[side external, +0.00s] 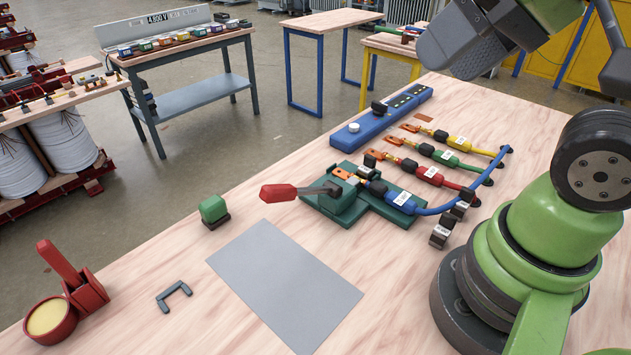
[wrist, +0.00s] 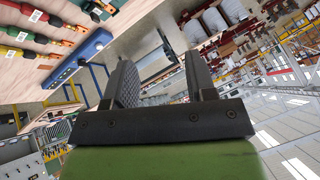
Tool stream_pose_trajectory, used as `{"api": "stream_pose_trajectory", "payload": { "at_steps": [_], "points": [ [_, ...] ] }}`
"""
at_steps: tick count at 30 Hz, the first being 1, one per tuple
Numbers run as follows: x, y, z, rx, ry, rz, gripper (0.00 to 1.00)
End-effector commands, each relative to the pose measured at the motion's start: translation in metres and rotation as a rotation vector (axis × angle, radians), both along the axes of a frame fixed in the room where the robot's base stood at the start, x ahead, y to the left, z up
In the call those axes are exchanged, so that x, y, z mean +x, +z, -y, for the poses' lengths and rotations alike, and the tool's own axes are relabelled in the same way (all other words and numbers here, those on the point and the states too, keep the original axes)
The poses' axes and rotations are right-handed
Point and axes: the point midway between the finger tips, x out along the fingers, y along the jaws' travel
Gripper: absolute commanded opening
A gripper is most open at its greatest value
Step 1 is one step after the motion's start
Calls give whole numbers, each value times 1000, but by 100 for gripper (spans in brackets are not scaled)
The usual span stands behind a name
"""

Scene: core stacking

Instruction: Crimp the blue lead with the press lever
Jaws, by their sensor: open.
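The press (side external: 345,205) is a green block on a green base in the middle of the table. Its lever (side external: 280,192) has a red handle and juts out to the left, roughly level. The blue lead (side external: 402,198) has a white label; its front end lies at the press, and its cable loops right and back. The exact seat of its tip in the press is too small to tell. My gripper is open and empty in the wrist view (wrist: 160,72), high above the table and away from the press.
Red (side external: 430,173), green (side external: 446,156) and yellow (side external: 459,141) leads lie behind the press, near a long blue rail (side external: 375,122). A grey mat (side external: 285,285), green block (side external: 213,209), dark bracket (side external: 174,295) and red container (side external: 50,318) are at the front left. The mat is clear.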

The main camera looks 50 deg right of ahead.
Motion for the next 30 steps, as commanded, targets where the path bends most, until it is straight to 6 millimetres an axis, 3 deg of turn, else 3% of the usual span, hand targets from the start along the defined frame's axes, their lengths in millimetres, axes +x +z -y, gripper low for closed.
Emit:
{"api": "stream_pose_trajectory", "payload": {
  "at_steps": [5, 10, 18, 24, 30],
  "points": [
    [22, 3, -6, -122, 207, -53, 51],
    [66, -3, -24, -340, 638, -135, 51],
    [131, -49, -68, -604, 1372, -225, 51],
    [152, -84, -91, -688, 1730, -250, 51],
    [156, -100, -98, -706, 1831, -254, 51]
  ]
}}
